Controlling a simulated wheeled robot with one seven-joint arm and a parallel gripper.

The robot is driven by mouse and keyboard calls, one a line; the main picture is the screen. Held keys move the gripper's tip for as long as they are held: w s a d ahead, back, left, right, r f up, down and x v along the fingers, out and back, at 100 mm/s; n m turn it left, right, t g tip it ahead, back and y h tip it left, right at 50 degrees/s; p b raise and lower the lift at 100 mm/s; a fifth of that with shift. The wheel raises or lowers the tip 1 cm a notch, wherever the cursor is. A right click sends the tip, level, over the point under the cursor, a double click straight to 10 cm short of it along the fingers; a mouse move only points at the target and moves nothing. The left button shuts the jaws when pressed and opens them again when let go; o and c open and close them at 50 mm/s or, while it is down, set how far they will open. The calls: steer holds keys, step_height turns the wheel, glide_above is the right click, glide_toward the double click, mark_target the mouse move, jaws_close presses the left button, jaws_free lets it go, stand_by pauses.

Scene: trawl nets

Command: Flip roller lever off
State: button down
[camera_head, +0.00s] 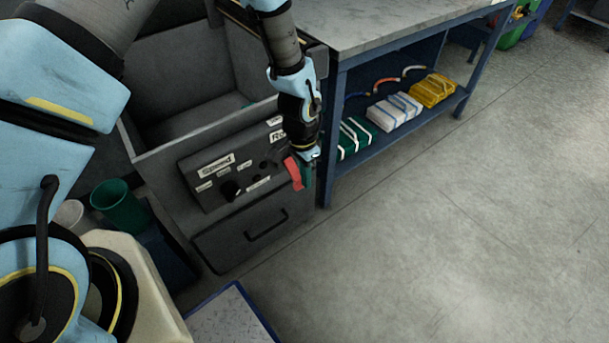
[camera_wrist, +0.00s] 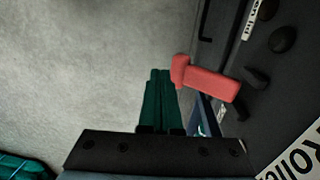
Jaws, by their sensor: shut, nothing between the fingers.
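The roller lever (camera_head: 293,173) is red and sits at the right end of the dark control panel (camera_head: 215,180), under a partly hidden label. In the wrist view the red lever (camera_wrist: 208,82) sticks out from the panel, beside the "Roller" label (camera_wrist: 292,160). My gripper (camera_head: 306,182) is at the lever's right side in the head view. Its green fingers (camera_wrist: 160,75) are shut and empty, with their tips close to the lever's outer end. I cannot tell whether they touch it.
The panel also carries black knobs (camera_head: 230,189) and a "Speed" label. A drawer with a handle (camera_head: 266,225) is below. A blue workbench (camera_head: 334,130) with bundled packs stands close on the right. The floor (camera_head: 430,230) in front is clear.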

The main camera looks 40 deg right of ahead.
steer(key=shift+f+b, duration=0.45)
steer(key=shift+f, duration=0.4)
steer(key=shift+f, duration=0.15)
steer(key=s+r, duration=0.7)
steer(key=r, duration=0.5)
steer(key=shift+a+p, duration=0.2)
steer(key=shift+p, duration=0.25)
steer(key=shift+s, duration=0.1)
